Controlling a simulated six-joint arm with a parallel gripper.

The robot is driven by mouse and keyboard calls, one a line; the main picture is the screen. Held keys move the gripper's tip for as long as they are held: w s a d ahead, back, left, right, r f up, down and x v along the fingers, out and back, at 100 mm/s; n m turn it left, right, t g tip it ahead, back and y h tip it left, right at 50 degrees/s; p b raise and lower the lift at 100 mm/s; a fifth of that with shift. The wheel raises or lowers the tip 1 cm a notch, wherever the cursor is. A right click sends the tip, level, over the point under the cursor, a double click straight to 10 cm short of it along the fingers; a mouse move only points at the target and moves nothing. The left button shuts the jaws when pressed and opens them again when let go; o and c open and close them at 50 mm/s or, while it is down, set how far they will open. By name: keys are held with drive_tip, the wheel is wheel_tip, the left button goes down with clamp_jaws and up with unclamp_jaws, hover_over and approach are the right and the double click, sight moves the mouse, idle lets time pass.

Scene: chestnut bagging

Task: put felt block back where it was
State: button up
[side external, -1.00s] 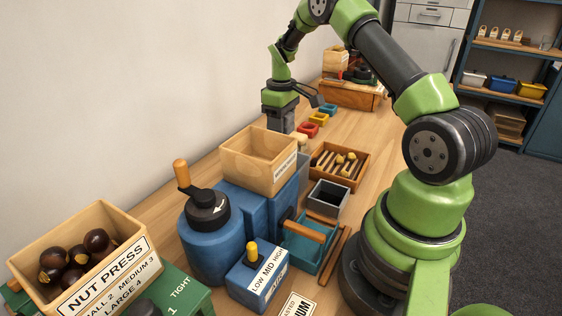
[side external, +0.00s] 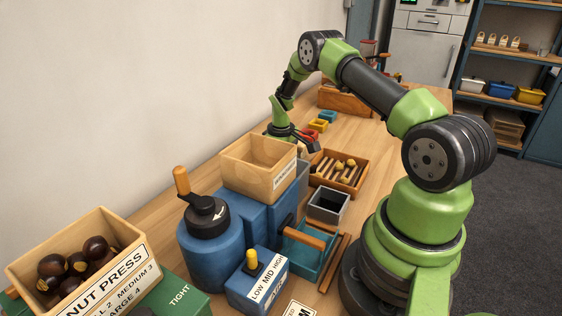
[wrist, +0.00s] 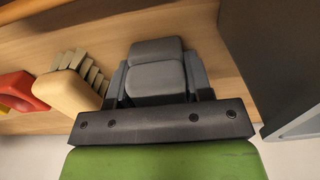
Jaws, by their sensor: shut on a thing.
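In the wrist view a grey block (wrist: 156,77), which looks like the felt block, sits between the two dark fingers of my gripper (wrist: 157,84). The gripper is shut on it. The wood tabletop shows beyond the block, but I cannot tell whether the block touches it. In the side view my green wrist is lowered behind the wooden hopper box (side external: 250,170), which hides the fingers and the block.
A wooden tray (side external: 340,182) of tools and a grey open box (side external: 328,206) lie right of the hopper. In the wrist view a cream rounded thing (wrist: 68,94) is left of the block; a dark wall (wrist: 282,60) is right.

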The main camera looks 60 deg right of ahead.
drive_tip(key=o, duration=1.2)
drive_tip(key=shift+f, duration=0.1)
drive_tip(key=shift+o, duration=0.2)
wheel_tip(320, 180, up, 12)
drive_tip(key=s+a+r+m+t, duration=0.2)
drive_tip(key=s+a+r+t, duration=0.1)
drive_tip(key=a+r, duration=1.15)
drive_tip(key=s+a+r+m+t+y, duration=0.1)
drive_tip(key=s+a+r+t, duration=0.1)
drive_tip(key=s+a, duration=0.3)
drive_tip(key=s+a+r+m+t+y, duration=0.1)
drive_tip(key=s+a, duration=0.3)
drive_tip(key=s, duration=0.7)
drive_tip(key=shift+a+r+t, duration=0.4)
drive_tip(key=shift+r+t, duration=0.2)
drive_tip(key=shift+r, duration=0.25)
